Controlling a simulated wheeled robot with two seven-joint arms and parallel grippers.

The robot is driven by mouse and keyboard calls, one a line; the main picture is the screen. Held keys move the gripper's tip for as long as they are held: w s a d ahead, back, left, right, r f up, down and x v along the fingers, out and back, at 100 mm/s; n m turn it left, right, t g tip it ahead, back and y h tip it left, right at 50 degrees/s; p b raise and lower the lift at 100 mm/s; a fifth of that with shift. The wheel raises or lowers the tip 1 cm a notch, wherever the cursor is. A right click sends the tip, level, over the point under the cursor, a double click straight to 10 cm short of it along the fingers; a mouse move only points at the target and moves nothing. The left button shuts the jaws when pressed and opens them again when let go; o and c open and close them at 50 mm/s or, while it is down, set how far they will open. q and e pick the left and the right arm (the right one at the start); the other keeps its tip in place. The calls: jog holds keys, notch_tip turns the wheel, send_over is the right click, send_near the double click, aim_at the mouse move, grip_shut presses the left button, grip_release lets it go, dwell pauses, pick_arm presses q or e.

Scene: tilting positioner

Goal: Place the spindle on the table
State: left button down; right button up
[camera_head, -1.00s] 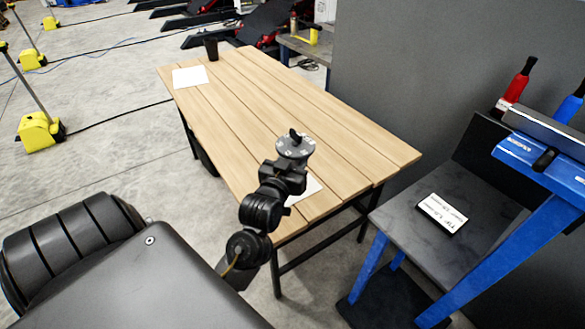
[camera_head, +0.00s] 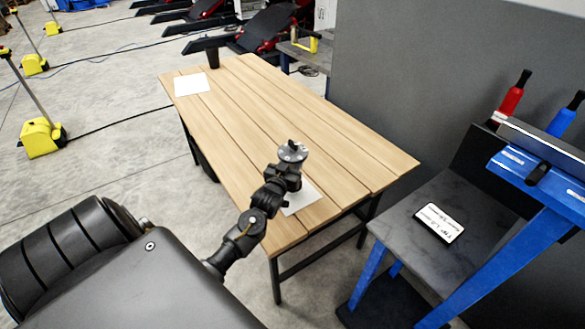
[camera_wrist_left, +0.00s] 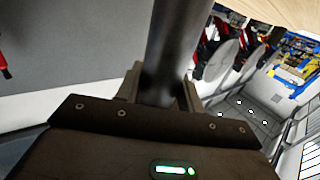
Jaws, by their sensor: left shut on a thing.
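My left gripper (camera_head: 292,153) is over the near right part of the wooden table (camera_head: 250,115). In the left wrist view its jaws (camera_wrist_left: 160,98) are shut on a dark metallic cylinder, the spindle (camera_wrist_left: 180,45), which stretches away from the palm. The spindle's far end is cut off by the frame. In the head view a grey round part tops the wrist, and I cannot make out the spindle below it or whether it touches the table. My right gripper is not in view.
A white sheet (camera_head: 300,200) lies by the near edge, partly behind my arm; another (camera_head: 192,84) lies at the far left. A dark upright object (camera_head: 213,60) stands near the far corner. A blue-legged bench (camera_head: 465,195) is at right. The table's middle is clear.

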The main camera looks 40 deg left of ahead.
pick_arm(q)
jog(key=shift+w+a+f, duration=0.15)
jog(key=shift+f, duration=1.45)
jog(key=c, duration=1.3)
grip_release()
jog(key=shift+f, duration=0.25)
jog(key=shift+c, duration=0.2)
jog(key=o, duration=0.4)
jog(key=shift+o, duration=0.2)
jog(key=shift+r, duration=0.1)
